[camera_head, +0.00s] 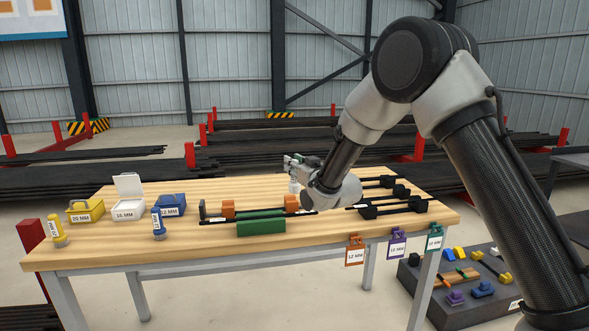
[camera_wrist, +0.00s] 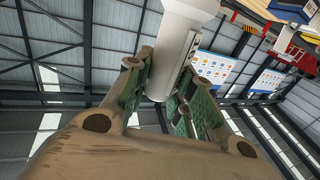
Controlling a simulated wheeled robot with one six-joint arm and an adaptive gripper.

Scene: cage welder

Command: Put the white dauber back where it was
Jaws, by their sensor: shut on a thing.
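The white dauber (camera_wrist: 172,55) is a white cylinder between the green-padded fingers of my gripper (camera_wrist: 165,92) in the wrist view. My gripper is shut on it. In the head view my gripper (camera_head: 298,168) is above the middle of the table, and a small part of the white dauber (camera_head: 293,187) shows below it; whether it touches the table is unclear. A yellow dauber (camera_head: 57,232) and a blue dauber (camera_head: 158,224) stand upright at the left front. Bare wood lies between them, in front of the open white box (camera_head: 128,208).
A yellow box (camera_head: 85,211) and a blue box (camera_head: 171,205) flank the white box on the wooden table (camera_head: 180,251). A bar with orange blocks (camera_head: 228,209) and a green block (camera_head: 261,227) lies at the centre. Dark bars (camera_head: 393,207) lie at right.

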